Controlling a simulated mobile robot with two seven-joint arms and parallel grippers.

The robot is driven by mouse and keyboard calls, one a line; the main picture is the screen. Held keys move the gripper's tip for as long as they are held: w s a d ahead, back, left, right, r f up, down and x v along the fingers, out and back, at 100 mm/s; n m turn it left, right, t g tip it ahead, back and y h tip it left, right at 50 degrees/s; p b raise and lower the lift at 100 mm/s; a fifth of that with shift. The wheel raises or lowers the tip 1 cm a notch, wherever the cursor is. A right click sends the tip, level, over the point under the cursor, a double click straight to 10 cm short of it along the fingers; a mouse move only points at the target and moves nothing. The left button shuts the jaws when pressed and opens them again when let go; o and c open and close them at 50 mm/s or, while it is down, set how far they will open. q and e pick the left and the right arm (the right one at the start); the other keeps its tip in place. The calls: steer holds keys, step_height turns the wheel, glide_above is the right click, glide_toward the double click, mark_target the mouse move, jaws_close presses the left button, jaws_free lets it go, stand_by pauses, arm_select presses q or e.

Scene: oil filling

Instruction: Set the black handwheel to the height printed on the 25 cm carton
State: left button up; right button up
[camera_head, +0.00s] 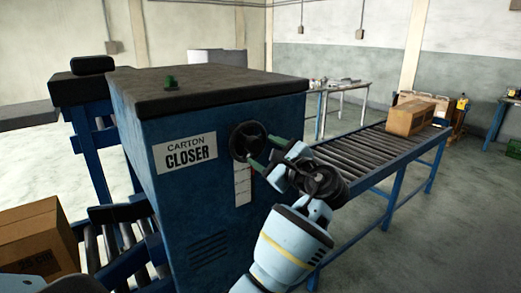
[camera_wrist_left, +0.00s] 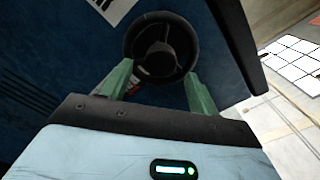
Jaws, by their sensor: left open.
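The black handwheel (camera_head: 247,141) is on the front of the blue carton closer (camera_head: 205,180). A white scale strip (camera_head: 242,186) is below it, its marks too small to read. My left gripper (camera_head: 265,154) is open at the wheel's lower right. In the left wrist view, its green fingers (camera_wrist_left: 158,74) reach either side of the lower part of the handwheel (camera_wrist_left: 160,48); contact cannot be told. My right gripper is not in view.
A roller conveyor (camera_head: 375,155) runs from the machine to the back right, with another brown carton (camera_head: 410,117) on it. The floor at the lower right is clear.

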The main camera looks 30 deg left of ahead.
arm_select(q)
steer(key=v, duration=0.5)
stand_by(0.4)
steer(key=s+d+f+t+h, duration=0.1)
steer(key=s+f+h, duration=0.15)
steer(key=f, duration=0.85)
steer(key=s+f+t+h, duration=0.15)
steer(key=f+h, duration=0.25)
steer(key=f, duration=0.8)
steer(key=s+d+f+t+h, duration=0.1)
steer(key=f+h, duration=0.3)
steer(key=f, duration=0.7)
steer(key=s+d+f+n+h, duration=0.3)
steer(key=s+f+n+h, duration=0.25)
steer(key=s+f, duration=0.75)
steer(key=s+f+n+h, duration=0.1)
steer(key=s+n, duration=0.3)
steer(key=s, duration=0.3)
steer(key=s+d+n+g+h, duration=0.1)
steer(key=s+n, duration=0.2)
steer(key=s, duration=0.5)
steer(key=shift+d+f+n+h, duration=0.3)
steer(key=shift+d+f+n, duration=0.05)
steer(key=shift+f, duration=0.05)
steer(key=shift+s, duration=0.1)
